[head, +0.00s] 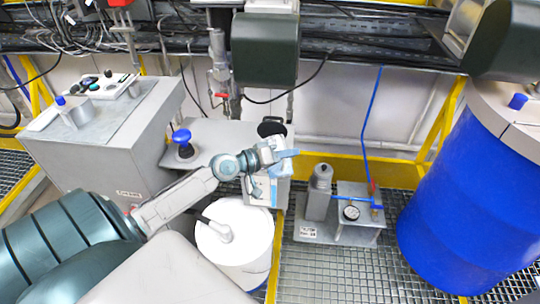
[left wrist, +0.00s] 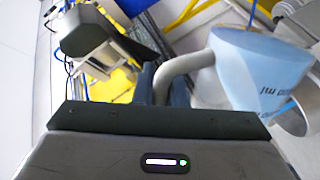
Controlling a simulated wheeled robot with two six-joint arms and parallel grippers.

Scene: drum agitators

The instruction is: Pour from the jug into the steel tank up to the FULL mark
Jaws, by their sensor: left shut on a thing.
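A pale blue translucent jug (left wrist: 258,68) with a grey curved handle (left wrist: 185,66) fills the right of the left wrist view; dark lettering shows on its side. My left gripper (head: 258,160) is shut on the handle, its fingers also showing in the left wrist view (left wrist: 163,84). In the head view the jug is small and hard to make out. A grey metal cylinder (left wrist: 296,116) lies partly behind the jug in the left wrist view; I cannot tell whether it is the steel tank. No FULL mark is readable. My right gripper is not in view.
A white bucket (head: 236,250) stands below my left forearm. A small grey canister (head: 319,190) and gauge unit (head: 357,215) stand to the right. A large blue drum (head: 465,205) is at far right. A dark motor housing (head: 265,48) hangs behind the gripper; a grey cabinet (head: 95,150) is left.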

